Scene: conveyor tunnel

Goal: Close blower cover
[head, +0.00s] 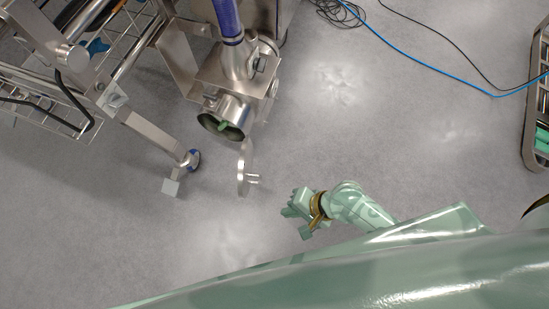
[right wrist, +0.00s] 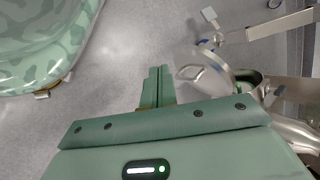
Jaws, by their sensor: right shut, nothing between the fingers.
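The blower (head: 226,112) is a steel housing with a blue hose on top and a round, dark, uncovered opening; something green shows inside it. Its round steel cover (head: 242,168) stands open, seen nearly edge-on, with a small handle (head: 253,180) pointing right. In the right wrist view the cover (right wrist: 213,66) and its handle (right wrist: 190,73) are to the right of the fingertips, beside the blower opening (right wrist: 247,82). My right gripper (head: 290,209) is shut and empty, to the lower right of the handle and apart from it. My left gripper is not in view.
A steel conveyor frame (head: 145,130) with a foot (head: 192,159) stands to the left. A blue cable (head: 430,65) lies on the floor at the upper right, near a cart (head: 536,110) at the right edge. The floor around my right gripper is clear.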

